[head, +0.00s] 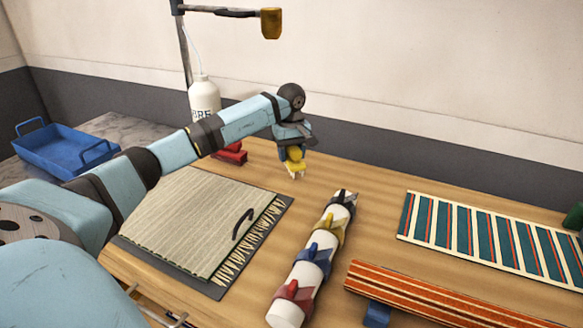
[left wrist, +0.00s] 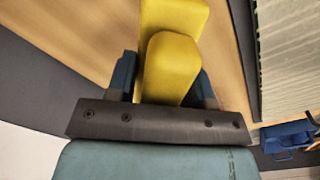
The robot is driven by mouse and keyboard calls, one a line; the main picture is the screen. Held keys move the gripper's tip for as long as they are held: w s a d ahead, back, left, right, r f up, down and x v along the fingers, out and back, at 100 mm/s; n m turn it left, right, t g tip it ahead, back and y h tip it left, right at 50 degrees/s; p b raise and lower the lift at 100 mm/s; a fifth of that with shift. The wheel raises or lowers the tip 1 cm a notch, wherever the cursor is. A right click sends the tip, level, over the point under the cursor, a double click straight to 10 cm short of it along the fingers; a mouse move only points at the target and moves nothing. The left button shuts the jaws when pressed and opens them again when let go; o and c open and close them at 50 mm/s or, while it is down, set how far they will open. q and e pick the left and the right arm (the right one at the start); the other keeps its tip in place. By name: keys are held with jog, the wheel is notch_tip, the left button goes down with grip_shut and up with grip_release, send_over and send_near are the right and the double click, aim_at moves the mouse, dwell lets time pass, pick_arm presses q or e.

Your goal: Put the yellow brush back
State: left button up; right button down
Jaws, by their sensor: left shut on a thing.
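The yellow brush (head: 295,155) hangs below my left gripper (head: 292,147), with its pale bristles pointing down toward the table. My left gripper is shut on it. Whether the bristles touch the table is hard to tell. In the left wrist view the yellow brush (left wrist: 172,68) sits between the two blue fingers of my left gripper (left wrist: 163,82). A white tube (head: 306,262) lies on the table with red, blue, yellow and dark winged pieces along it. The yellow piece (head: 330,226) on it is empty. My right gripper is out of view.
A red brush-like object (head: 232,153) lies at the back, left of my gripper. A fringed beige rug (head: 205,215) lies on a dark mat. A striped green rug (head: 480,235) and an orange striped piece (head: 430,290) lie right. A blue tray (head: 65,150) and white bottle (head: 203,95) stand back left.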

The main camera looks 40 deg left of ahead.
pick_arm(q)
jog(key=shift+f, duration=1.9)
jog(key=shift+f, duration=0.15)
jog(key=o, duration=1)
jog(key=shift+c, duration=0.2)
jog(key=shift+r, duration=0.2)
notch_tip(320, 180, up, 12)
jog(key=shift+s+p, duration=0.1)
jog(key=shift+p, duration=0.4)
